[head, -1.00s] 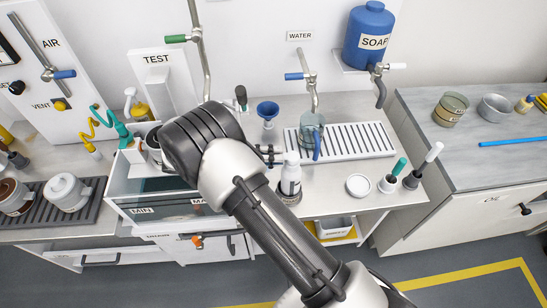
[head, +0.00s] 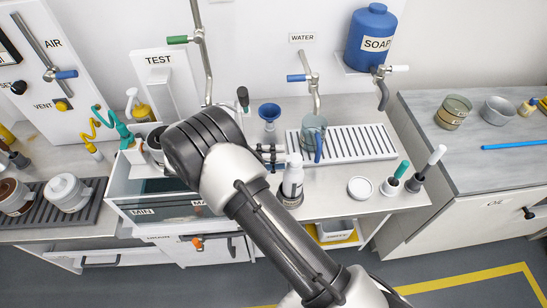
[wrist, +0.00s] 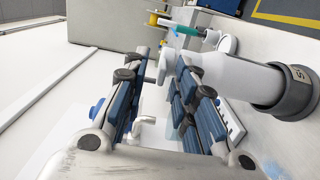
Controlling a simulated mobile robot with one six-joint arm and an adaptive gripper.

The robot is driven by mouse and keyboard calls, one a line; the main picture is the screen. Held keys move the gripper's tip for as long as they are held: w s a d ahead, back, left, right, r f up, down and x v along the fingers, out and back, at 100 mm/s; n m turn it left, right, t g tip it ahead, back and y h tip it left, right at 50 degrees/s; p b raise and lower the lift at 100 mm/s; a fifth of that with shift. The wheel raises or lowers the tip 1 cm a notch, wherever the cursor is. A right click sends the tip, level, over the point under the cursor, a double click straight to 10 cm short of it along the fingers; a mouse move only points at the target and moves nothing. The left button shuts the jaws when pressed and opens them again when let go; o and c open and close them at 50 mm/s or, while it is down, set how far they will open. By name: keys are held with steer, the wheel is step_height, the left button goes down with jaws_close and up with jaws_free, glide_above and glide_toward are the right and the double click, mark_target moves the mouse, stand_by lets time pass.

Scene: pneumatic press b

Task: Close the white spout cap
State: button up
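A white bottle (head: 291,185) with a grey lower band stands upright on the counter, just right of my gripper. The same bottle (wrist: 262,80) lies sideways across the right of the wrist view, its narrow neck pointing left. A small pale piece (wrist: 163,66), seemingly the white spout cap, shows in the gap between my fingertips. I cannot tell its angle or whether a finger touches it. My gripper (wrist: 156,82) has its two blue-padded fingers apart, beside the bottle top. In the head view the gripper (head: 270,156) is small and partly hidden by my arm.
A blue funnel (head: 269,112) stands behind the gripper. A glass jug (head: 312,135) stands on the slotted drain tray (head: 365,143). A round white lid (head: 360,188) and brushes in holders (head: 391,184) are right of the bottle. A clear tank (head: 125,187) is left.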

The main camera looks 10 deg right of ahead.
step_height(320, 180, up, 10)
stand_by(0.4)
steer(key=shift+f, duration=0.1)
